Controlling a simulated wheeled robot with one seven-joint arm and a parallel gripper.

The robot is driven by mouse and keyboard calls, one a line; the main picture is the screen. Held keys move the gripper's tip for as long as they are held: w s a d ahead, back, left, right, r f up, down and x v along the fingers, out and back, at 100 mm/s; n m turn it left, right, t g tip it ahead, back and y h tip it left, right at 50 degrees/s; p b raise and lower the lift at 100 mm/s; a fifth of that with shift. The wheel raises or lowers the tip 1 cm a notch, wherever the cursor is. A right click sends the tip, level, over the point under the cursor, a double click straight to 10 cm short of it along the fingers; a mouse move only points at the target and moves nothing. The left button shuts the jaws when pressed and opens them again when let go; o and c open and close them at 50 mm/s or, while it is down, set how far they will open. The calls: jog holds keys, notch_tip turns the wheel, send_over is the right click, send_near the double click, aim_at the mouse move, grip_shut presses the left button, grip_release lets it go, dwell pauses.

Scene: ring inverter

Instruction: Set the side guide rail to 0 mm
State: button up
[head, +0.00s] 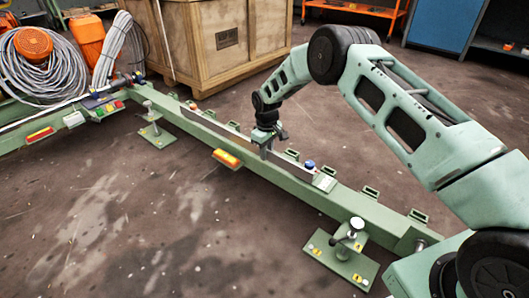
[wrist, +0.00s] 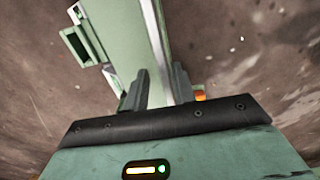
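The side guide rail (head: 229,130) is a long, thin upright plate along the green beam (head: 190,128). A blue knob (head: 309,165) stands near the rail's right end, beside a pale scale-like plate (head: 325,183); any marks are too small to read. My gripper (head: 266,150) points down at the rail, near its middle. In the wrist view, the fingers of my gripper (wrist: 158,90) stand apart. The rail's pale top edge (wrist: 154,40) runs between them, nearer the right finger. I cannot tell whether either finger touches it.
An orange-and-yellow block (head: 227,158) sits on the beam's near side. Green brackets (head: 370,192) line its far side. Footed stands (head: 342,255) flank the beam. A wooden crate (head: 215,45) and coiled cable (head: 40,75) are behind. The floor in front is clear.

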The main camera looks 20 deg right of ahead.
jog(key=shift+a, duration=0.1)
jog(key=shift+r, duration=0.15)
notch_tip(320, 180, up, 17)
jog(key=p, duration=0.8)
jog(key=shift+s+a+r, duration=0.1)
jog(key=s+a+r+y+p, duration=0.1)
jog(key=s+a+r+p, duration=0.1)
jog(key=s+a+r, duration=0.6)
jog(key=s+a+r+p, duration=0.2)
jog(key=s+a+r, duration=0.3)
jog(key=s+r, duration=0.75)
jog(key=s+d+r+p, duration=0.1)
jog(key=s+d, duration=0.1)
jog(key=s, duration=1.1)
jog(key=s+d+r+p, duration=0.1)
jog(key=s+d+r, duration=0.1)
jog(key=s, duration=1)
notch_tip(320, 180, up, 38)
jog(key=p, duration=3.7)
jog(key=shift+s+d+f+n+p, duration=0.2)
jog(key=shift+s+d+n+p, duration=0.1)
jog(key=shift+n+p, duration=0.1)
